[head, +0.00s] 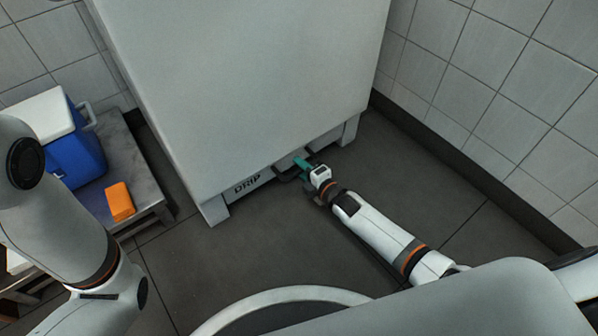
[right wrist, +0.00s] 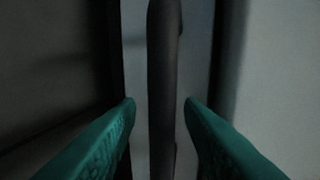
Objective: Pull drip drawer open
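The drip drawer (head: 262,178), a low grey front marked "DRIP", sits under the big pale cabinet near the floor. It looks closed. Its dark bar handle (right wrist: 163,60) runs upright through the middle of the right wrist view. My right gripper (head: 303,168) is at the drawer front, with its teal fingers on either side of the handle. The fingers are open, with a gap between each fingertip and the bar. Part of the handle is hidden behind the gripper in the head view. My left arm shows at the left, but its gripper is out of view.
The pale cabinet (head: 245,80) fills the middle. A low grey table (head: 150,180) at the left bears a blue cooler (head: 75,150) with a white lid and an orange block (head: 120,201). A tiled wall (head: 500,90) stands at the right.

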